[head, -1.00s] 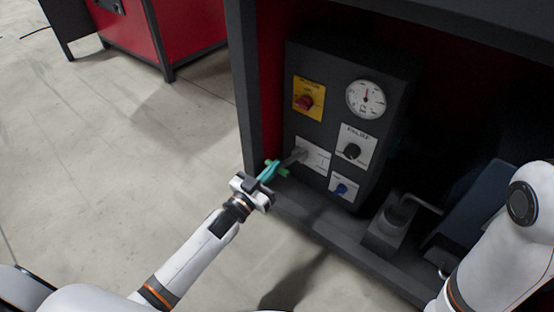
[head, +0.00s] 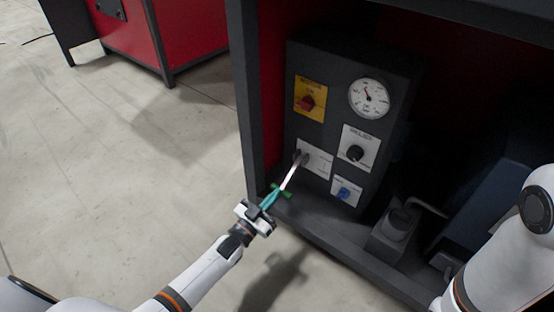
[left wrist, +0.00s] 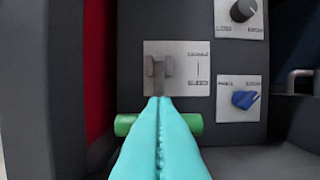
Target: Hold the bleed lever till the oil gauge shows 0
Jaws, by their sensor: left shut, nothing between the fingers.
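The bleed lever (head: 291,176) is a pale bar on a white plate low on the dark panel, slanting down and outward to a green crossbar. My left gripper (head: 273,196) is shut and empty, its teal fingertips at that crossbar. In the left wrist view the closed fingers (left wrist: 160,130) lie over the green bar (left wrist: 193,123), which shows on both sides; exact contact is hidden. The oil gauge (head: 369,98) is a round white dial at the panel's upper right. Its needle leans up and left; its figures are too small to read. My right gripper is out of view.
A red switch on a yellow plate (head: 309,97), a black knob (head: 355,153) and a blue knob (head: 344,193) share the panel. A dark frame post (head: 246,100) stands left of it. The floor at left is clear.

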